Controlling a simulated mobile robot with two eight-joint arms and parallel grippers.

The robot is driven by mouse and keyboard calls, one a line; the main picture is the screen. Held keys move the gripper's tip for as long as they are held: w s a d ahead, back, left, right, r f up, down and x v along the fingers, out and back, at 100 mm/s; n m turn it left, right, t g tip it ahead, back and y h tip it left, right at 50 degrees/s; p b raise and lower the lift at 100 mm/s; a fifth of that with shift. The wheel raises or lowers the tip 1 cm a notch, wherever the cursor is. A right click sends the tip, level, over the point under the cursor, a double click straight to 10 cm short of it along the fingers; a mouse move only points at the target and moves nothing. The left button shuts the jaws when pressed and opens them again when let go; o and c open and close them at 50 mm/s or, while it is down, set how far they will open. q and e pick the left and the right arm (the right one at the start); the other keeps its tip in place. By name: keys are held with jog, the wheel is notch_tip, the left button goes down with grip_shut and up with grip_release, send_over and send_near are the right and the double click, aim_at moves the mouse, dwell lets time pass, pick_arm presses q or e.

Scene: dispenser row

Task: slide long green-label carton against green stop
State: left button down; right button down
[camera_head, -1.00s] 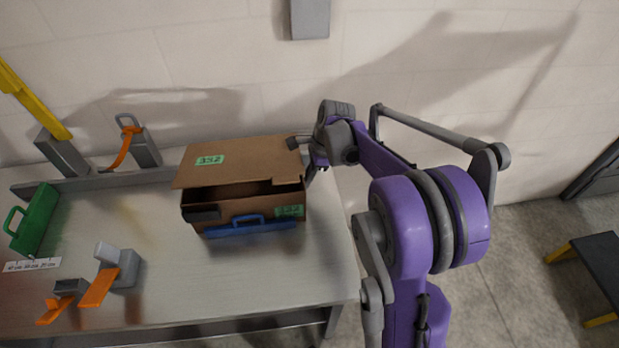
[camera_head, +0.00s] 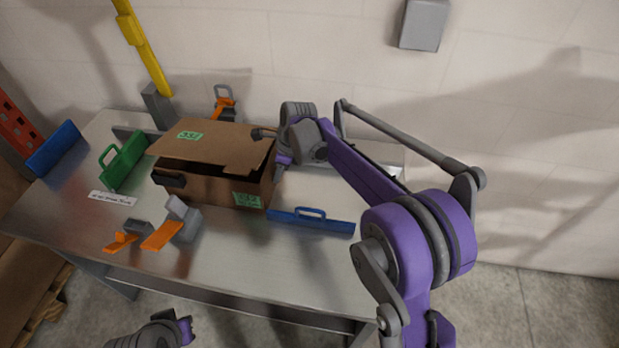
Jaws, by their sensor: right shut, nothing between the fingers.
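The brown cardboard carton (camera_head: 230,194) with green labels stands on the steel table, its top flaps partly raised and a dark gap under them. The green stop (camera_head: 122,161), a plate with a handle, stands just left of the carton; little room shows between them, and I cannot tell whether they touch. My right gripper (camera_head: 283,161) is shut and empty at the carton's right side, seemingly against or very near it; its fingertips are partly hidden. Part of my left arm's end (camera_head: 184,329) shows low at the bottom edge, its jaws unclear.
A blue handled plate (camera_head: 310,222) lies at the table's front right. Another blue plate (camera_head: 54,148) is at the far left. A yellow post (camera_head: 143,45) rises behind.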

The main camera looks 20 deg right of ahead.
jog(key=w+a+p, duration=0.1)
jog(key=w+a, duration=0.2)
jog(key=a, duration=0.2)
jog(key=w+a+p, duration=0.1)
jog(key=w+a, duration=0.1)
jog(key=a, duration=0.3)
jog(key=w+a+p, duration=0.1)
jog(key=w+a, duration=0.2)
jog(key=a, duration=0.2)
jog(key=shift+w+a+r, duration=0.1)
jog(key=shift+w+a, duration=0.25)
jog(key=shift+a, duration=0.05)
jog(key=shift+w+a, duration=0.15)
jog(key=shift+a, duration=0.1)
